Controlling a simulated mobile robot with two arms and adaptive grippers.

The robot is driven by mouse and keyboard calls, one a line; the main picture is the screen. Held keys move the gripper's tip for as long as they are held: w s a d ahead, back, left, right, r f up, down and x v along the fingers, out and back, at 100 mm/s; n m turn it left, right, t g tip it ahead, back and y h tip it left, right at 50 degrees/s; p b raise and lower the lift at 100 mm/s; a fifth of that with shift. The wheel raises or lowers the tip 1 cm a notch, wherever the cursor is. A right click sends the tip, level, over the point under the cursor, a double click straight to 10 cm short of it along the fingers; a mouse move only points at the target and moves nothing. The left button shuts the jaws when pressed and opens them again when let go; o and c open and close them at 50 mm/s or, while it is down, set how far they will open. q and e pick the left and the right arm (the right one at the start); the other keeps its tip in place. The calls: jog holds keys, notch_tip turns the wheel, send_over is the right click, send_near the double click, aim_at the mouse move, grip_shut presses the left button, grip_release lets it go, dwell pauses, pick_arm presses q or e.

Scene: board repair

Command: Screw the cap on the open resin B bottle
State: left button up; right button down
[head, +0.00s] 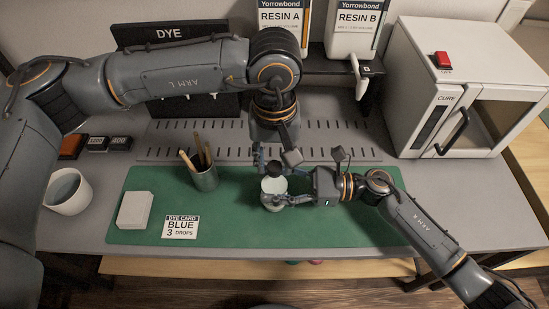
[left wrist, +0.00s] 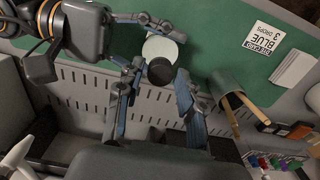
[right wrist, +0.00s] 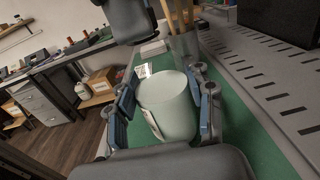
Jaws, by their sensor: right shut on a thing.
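My right gripper (head: 297,196) is shut on a pale, round container (head: 273,186) standing upright on the green mat. In the right wrist view the container (right wrist: 166,103) sits between both pads, with a white label too small to read. A round black cap (head: 274,169) hangs between the fingertips of my left gripper (head: 275,163), just above the container. In the left wrist view the cap (left wrist: 160,71) overlaps the container's edge; it looks apart from it. A jug labelled RESIN B (head: 357,32) with a white spout stands at the back.
A RESIN A jug (head: 280,18) stands beside the other jug. A CURE box (head: 470,90) is at the right. A pencil cup (head: 205,178), a pale block (head: 135,210) and a BLUE dye card (head: 181,226) lie left on the mat (head: 235,230). A white mug (head: 68,191) is farther left.

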pick_arm(q)
jog(key=shift+o, duration=0.4)
notch_tip(320, 180, up, 12)
dwell(0.4)
pick_arm(e)
jog(key=shift+c, duration=2.2)
grip_release()
jog(key=shift+d, duration=0.1)
